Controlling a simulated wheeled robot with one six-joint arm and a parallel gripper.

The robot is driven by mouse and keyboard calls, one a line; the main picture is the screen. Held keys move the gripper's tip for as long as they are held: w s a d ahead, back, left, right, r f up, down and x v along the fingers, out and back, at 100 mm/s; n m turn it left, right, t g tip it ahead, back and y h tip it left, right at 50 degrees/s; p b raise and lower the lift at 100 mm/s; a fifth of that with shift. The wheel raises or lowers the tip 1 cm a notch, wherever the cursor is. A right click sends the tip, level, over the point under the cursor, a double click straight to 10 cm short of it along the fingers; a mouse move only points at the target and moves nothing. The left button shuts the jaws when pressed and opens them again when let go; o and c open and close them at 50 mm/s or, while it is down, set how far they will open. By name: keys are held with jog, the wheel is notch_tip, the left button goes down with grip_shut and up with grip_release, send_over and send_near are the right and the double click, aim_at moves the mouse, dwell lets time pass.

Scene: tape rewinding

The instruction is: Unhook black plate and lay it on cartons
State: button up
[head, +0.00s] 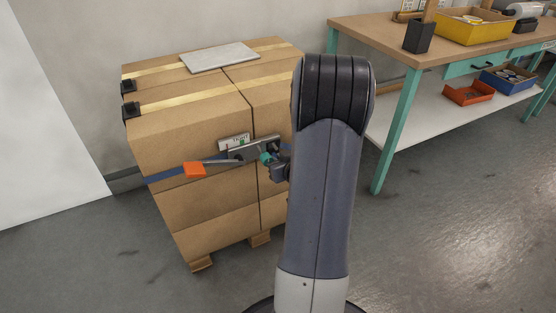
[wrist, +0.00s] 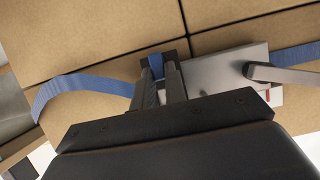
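A stack of brown cartons (head: 195,135) stands by the wall, with a blue strap (head: 160,179) around its front. On the strap sits a metal tensioner (head: 238,143) with an orange-ended lever (head: 195,170). My gripper (head: 268,158) is at the carton front, right of the lever, partly hidden by my arm. In the wrist view, the two fingers (wrist: 160,75) flank a piece of blue strap (wrist: 156,63) in front of a small black plate (wrist: 179,46), which they mostly hide. Whether they pinch it is unclear. The tensioner's metal body (wrist: 215,70) lies just right of the fingers.
Black corner pieces (head: 129,87) sit on the left top edge under yellowish bands. A workbench (head: 390,39) with bins stands at right. The floor in front is clear.

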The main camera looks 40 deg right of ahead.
grip_shut()
jog(key=shift+r+p, duration=0.35)
jog(key=shift+r, duration=0.05)
jog(key=s+a, duration=0.1)
jog(key=s, duration=0.6)
jog(key=shift+a, duration=0.3)
dwell(0.7)
jog(key=s+a+r+p, duration=0.1)
jog(key=s+r+p, duration=0.4)
jog(key=r+p, duration=0.4)
jog(key=shift+s+a+r+p, duration=0.2)
jog(key=shift+s+r+p, duration=0.15)
jog(key=shift+r, duration=0.2)
